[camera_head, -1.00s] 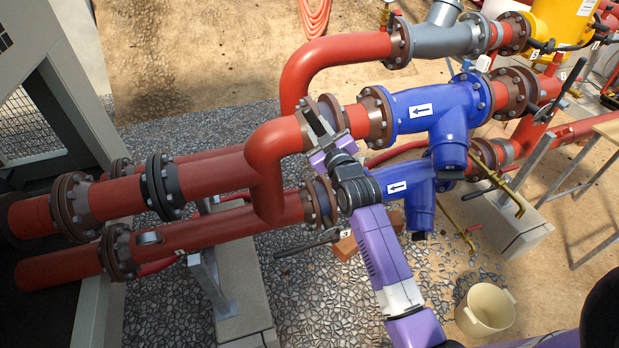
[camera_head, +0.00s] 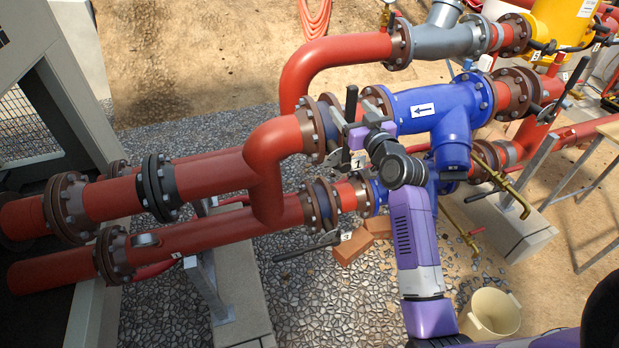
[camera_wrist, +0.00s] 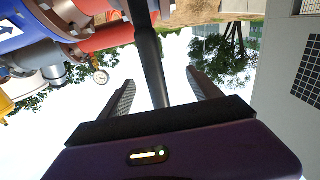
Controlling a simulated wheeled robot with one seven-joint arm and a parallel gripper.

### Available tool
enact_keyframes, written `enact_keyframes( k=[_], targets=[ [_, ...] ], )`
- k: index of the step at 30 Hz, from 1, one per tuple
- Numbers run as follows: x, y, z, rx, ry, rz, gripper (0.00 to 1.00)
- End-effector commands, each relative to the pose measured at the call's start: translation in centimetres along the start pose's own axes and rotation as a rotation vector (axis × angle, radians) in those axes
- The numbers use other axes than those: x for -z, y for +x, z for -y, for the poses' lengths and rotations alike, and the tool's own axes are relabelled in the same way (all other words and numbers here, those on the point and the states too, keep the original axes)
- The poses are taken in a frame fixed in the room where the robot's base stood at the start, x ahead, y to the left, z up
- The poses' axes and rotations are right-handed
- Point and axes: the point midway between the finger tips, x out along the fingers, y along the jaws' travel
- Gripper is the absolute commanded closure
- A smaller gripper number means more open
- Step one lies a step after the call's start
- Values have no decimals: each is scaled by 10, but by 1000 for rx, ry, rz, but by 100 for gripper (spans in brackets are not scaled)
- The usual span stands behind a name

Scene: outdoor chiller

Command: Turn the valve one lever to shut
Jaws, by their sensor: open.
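The valve one lever (camera_head: 351,103) is a dark handle standing upright in the head view, beside the flanges of the upper red pipe. A white tag marked 1 (camera_head: 357,162) shows just below my gripper. My gripper (camera_head: 340,137) is at the lever's lower part, with its purple body to the right. In the wrist view the lever (camera_wrist: 150,55) runs as a dark bar between the two fingers of my gripper (camera_wrist: 160,78). The fingers are open, with a visible gap on each side of the lever. The valve's stem is hidden in the head view.
A blue fitting with an arrow (camera_head: 423,110) is right of the lever. A lower red pipe (camera_head: 200,229) carries another dark lever (camera_head: 305,248). Bricks (camera_head: 352,248) and a cream bucket (camera_head: 491,313) are on the ground.

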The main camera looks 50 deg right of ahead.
Motion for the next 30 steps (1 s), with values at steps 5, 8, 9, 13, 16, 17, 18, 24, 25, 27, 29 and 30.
enact_keyframes(
  k=[5,8,9,13,16,17,18,24,25,27,29,30],
  targets=[
    [0,0,0,0,0,-1,27],
    [0,-3,0,0,0,-1,27],
    [0,-6,0,0,0,0,27],
    [-1,-19,1,1,-1,0,27],
    [-1,-30,1,0,-1,0,27],
    [0,-34,0,0,-1,-1,27],
    [-1,-38,0,0,0,0,27],
    [-1,-59,1,1,-1,0,27],
    [-1,-62,1,1,-1,0,27],
    [0,-67,1,1,-1,0,27],
    [0,-69,0,0,-1,-1,27],
    [0,-70,0,0,-1,-1,27]
  ],
)
